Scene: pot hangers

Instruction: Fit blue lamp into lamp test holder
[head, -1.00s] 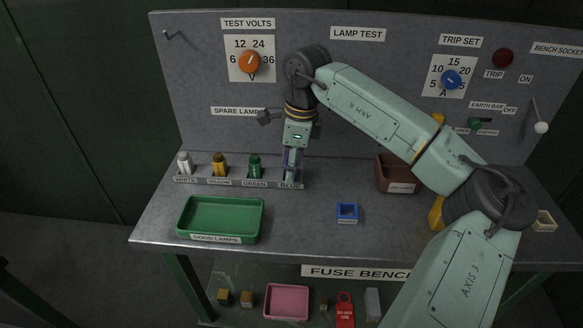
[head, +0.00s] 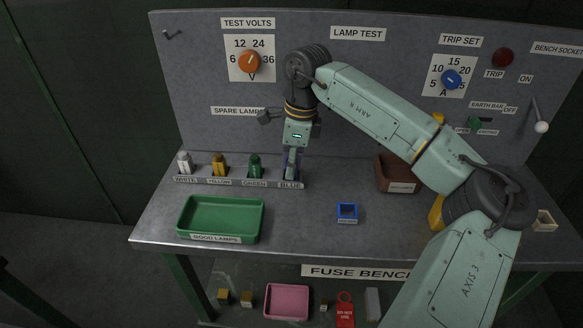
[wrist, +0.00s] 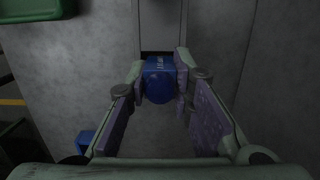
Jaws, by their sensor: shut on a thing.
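In the head view my gripper (head: 291,170) points down at the BLUE place of the spare lamp row. It is shut on the blue lamp, which the fingers mostly hide there. A small blue square holder (head: 347,212) with an open top stands on the bench, to the right of and nearer than the gripper. Its label is too small to read. It also shows at the lower left of the wrist view (wrist: 85,141).
White (head: 185,163), yellow (head: 219,164) and green (head: 255,166) lamps stand left of my gripper. A green tray (head: 181,222) lies in front of them. A brown bin (head: 397,186) stands to the right. The bench between tray and blue holder is clear.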

